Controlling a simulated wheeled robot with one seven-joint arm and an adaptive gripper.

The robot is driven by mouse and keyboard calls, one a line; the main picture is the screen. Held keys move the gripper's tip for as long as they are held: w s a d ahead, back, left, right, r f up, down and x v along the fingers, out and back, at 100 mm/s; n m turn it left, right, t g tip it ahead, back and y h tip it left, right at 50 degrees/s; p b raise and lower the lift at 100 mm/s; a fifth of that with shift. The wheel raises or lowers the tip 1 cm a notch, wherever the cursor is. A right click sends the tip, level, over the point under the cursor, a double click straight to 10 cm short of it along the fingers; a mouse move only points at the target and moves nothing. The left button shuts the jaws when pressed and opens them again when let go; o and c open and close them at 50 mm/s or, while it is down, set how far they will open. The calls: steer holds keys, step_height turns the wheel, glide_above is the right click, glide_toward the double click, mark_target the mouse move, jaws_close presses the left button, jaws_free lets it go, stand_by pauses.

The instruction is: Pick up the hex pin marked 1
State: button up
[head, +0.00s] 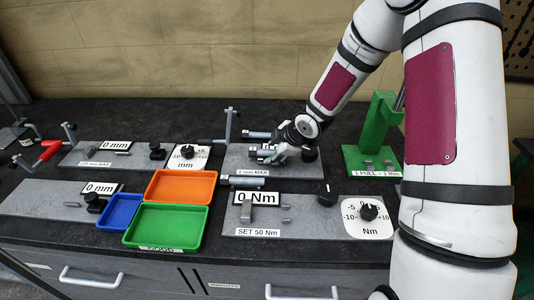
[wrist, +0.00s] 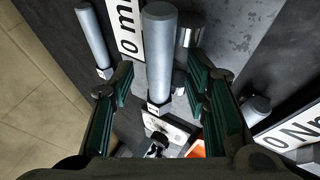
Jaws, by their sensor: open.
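Three grey pins with dark collars and small pale end tags lie near my gripper; I cannot read a number on any tag, so I cannot tell which is marked 1. In the wrist view the middle pin (wrist: 160,55) lies between the two green-padded fingers of my gripper (wrist: 158,82), with gaps at its sides. A second pin (wrist: 93,38) is outside the left finger, and a third (wrist: 256,106) is outside the right finger. In the head view my gripper (head: 270,152) is low over the middle plate, partly hiding the middle pin. The far pin (head: 257,134) and near pin (head: 241,181) show there.
An orange tray (head: 181,173), a green tray (head: 167,247) and a blue tray (head: 119,226) sit left of the pins. A green press (head: 378,135) stands right. A "0 Nm" sign (head: 257,198) and a dial (head: 368,212) are in front.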

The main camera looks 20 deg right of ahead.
steer(key=shift+w+f, duration=0.1)
jaws_close()
stand_by(0.4)
